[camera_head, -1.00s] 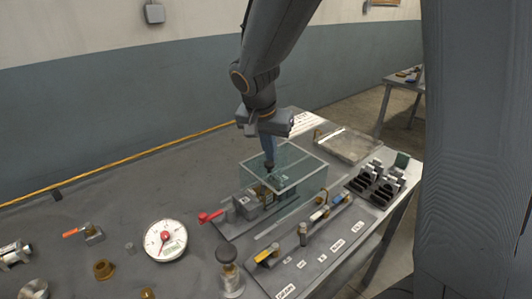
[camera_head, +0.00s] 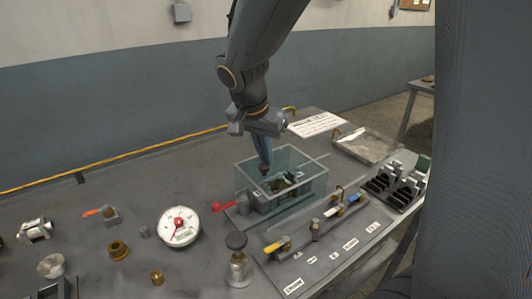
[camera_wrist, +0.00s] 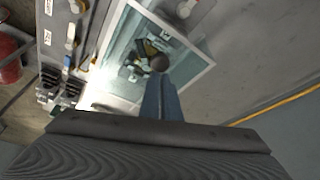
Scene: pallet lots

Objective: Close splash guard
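The splash guard (camera_head: 313,187) is a clear, greenish box with a pale rim, standing over the small vise-like fixture (camera_head: 262,198) on the bench. It also shows in the wrist view (camera_wrist: 193,72). The fixture's red handle (camera_head: 222,206) sticks out at the guard's left side. The fingers appear shut on this knob. The exact finger contact is partly hidden.
Rails run beside the guard, with bare rail at its right. A valve manifold (camera_head: 315,228) lies in front and a black rack (camera_head: 395,185) to the right. A dial gauge (camera_head: 179,226) and a dark-knobbed valve (camera_head: 237,262) stand left and front.

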